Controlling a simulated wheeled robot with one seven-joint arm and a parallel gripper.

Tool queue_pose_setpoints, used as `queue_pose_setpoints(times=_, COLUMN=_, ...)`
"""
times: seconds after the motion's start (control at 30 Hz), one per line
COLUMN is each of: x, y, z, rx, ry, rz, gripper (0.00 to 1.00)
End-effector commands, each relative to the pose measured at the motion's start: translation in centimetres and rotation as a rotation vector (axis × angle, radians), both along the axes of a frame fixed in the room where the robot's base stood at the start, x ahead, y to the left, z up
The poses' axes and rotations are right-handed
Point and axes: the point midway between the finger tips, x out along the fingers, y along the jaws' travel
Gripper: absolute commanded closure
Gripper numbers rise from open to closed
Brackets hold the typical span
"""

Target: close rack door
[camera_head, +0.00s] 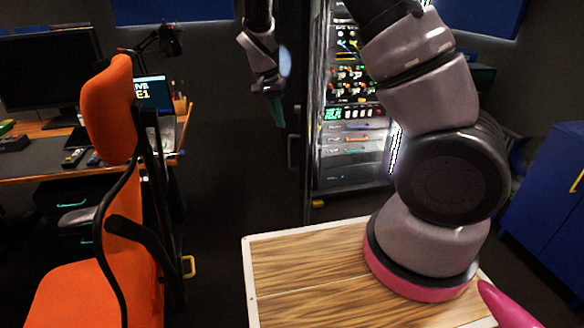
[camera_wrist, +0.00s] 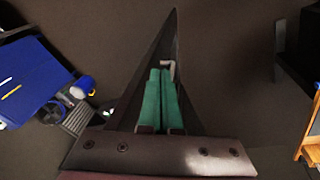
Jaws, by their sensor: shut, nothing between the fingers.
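The rack (camera_head: 350,110) stands in the middle back of the head view, its front uncovered and its lit equipment showing. The rack door (camera_head: 297,115) looks open, a dark narrow panel seen nearly edge-on at the rack's left side, with a slim handle (camera_head: 291,152). My gripper (camera_head: 278,122) hangs just left of the door, teal fingers pointing down. I cannot tell whether it touches the door. In the wrist view the teal fingers (camera_wrist: 160,75) are together and empty. A dark pointed shape surrounds them, and a small pale hook shows near the tips; I cannot tell what either belongs to.
An orange chair (camera_head: 108,110) stands at the left before a desk (camera_head: 30,172) with monitors. A blue cabinet (camera_head: 545,200) is at the right. Dark floor (camera_head: 225,190) lies open between the chair and the rack.

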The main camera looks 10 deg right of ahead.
Motion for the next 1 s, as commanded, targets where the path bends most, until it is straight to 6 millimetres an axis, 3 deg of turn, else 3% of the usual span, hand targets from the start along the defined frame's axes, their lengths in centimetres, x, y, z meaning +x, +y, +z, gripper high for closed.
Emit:
queue_pose_setpoints(times=0.03, x=0.5, y=0.9, z=-2.4, rx=-0.064, ry=0.004, rz=0.015, gripper=1.00)
queue_pose_setpoints(times=0.2, x=2.0, y=2.8, z=-7.9, rx=-0.236, ry=-0.031, rz=0.048, gripper=1.00)
queue_pose_setpoints(times=0.33, x=2.8, y=3.8, z=-10.6, rx=-0.329, ry=-0.069, rz=0.077, gripper=1.00)
queue_pose_setpoints(times=0.5, x=3.3, y=4.5, z=-12.2, rx=-0.388, ry=-0.100, rz=0.100, gripper=1.00)
queue_pose_setpoints(times=0.73, x=3.8, y=3.3, z=-14.1, rx=-0.399, ry=-0.103, rz=0.100, gripper=1.00)
queue_pose_setpoints(times=1.0, x=4.8, y=0.0, z=-18.7, rx=-0.399, ry=-0.101, rz=0.100, gripper=1.00)
